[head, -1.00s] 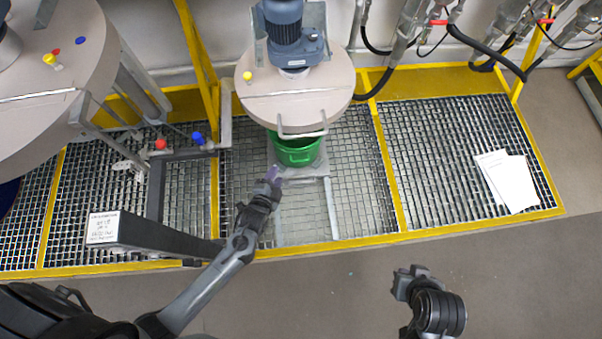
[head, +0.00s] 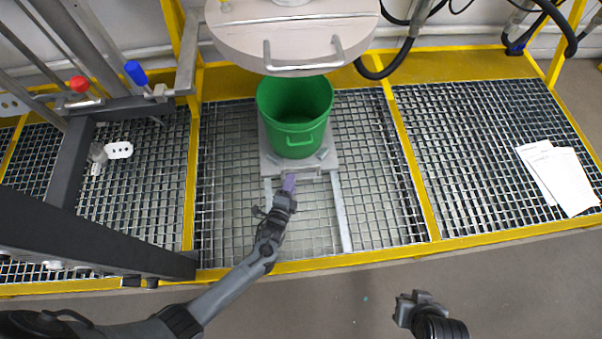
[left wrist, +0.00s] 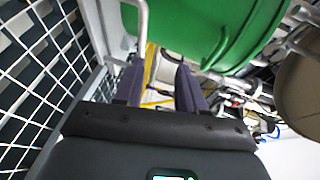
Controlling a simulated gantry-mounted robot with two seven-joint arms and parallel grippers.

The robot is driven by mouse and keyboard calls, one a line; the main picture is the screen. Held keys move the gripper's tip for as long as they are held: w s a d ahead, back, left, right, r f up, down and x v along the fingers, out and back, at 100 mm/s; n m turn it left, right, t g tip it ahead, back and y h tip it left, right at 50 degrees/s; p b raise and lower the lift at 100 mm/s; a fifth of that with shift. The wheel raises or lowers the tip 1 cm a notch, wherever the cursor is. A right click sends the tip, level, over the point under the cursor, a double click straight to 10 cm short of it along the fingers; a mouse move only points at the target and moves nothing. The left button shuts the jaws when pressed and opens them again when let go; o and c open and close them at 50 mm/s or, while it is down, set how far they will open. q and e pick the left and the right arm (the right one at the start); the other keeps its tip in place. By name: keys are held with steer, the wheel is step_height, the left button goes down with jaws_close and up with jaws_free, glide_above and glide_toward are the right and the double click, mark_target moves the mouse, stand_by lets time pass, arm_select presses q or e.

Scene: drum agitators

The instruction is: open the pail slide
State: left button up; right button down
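The pail slide is a grey plate (head: 268,166) on two pale rails on the grating, under the green pail (head: 300,112). My left gripper (head: 289,182) has purple fingers and is at the front edge of the slide, near its middle. In the left wrist view the two fingers (left wrist: 160,80) stand apart with a visible gap. A pale metal bar (left wrist: 142,18) runs down to the left finger; whether it touches is unclear. The pail (left wrist: 205,30) fills the top there. My right gripper (head: 408,304) is low at the right, away from the slide; its fingertips are unclear.
A round lid with a handle (head: 303,66) overhangs the back of the pail. A dark beam (head: 90,235) lies left of my left arm. White papers (head: 558,178) lie on the right grating. The grating in front of the slide is clear.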

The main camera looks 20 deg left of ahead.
arm_select(q)
step_height(320, 180, down, 4)
steer(key=w+r+b, duration=0.1)
steer(key=b, duration=0.8)
glide_above(301, 171)
steer(key=s, duration=0.1)
step_height(301, 171, down, 2)
steer(key=shift+s+f, duration=0.15)
steer(key=shift+f, duration=0.1)
steer(key=shift+w, duration=0.6)
arm_select(e)
step_height(301, 171, down, 11)
arm_select(q)
jaws_close()
